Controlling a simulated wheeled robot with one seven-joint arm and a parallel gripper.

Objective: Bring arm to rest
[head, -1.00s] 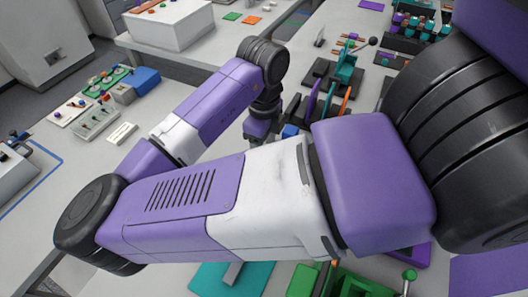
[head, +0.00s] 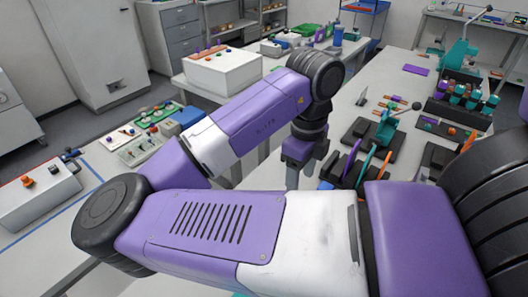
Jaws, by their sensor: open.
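My arm (head: 215,220) crosses the head view in purple and white, bent at a dark elbow joint on the left. Its forearm (head: 250,115) runs up and right to a black wrist joint. My gripper (head: 296,172) hangs below that wrist, pointing down, small and partly hidden by the arm. It is open, and I see nothing held in it. It is just left of a black fixture with purple, teal and orange upright parts (head: 372,158).
A white box with coloured knobs (head: 222,68) stands behind the arm. Green and white boards with knobs (head: 155,118) and a white box with an orange button (head: 38,195) lie left. A rack of teal and purple parts (head: 465,97) stands right. Cabinets line the back.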

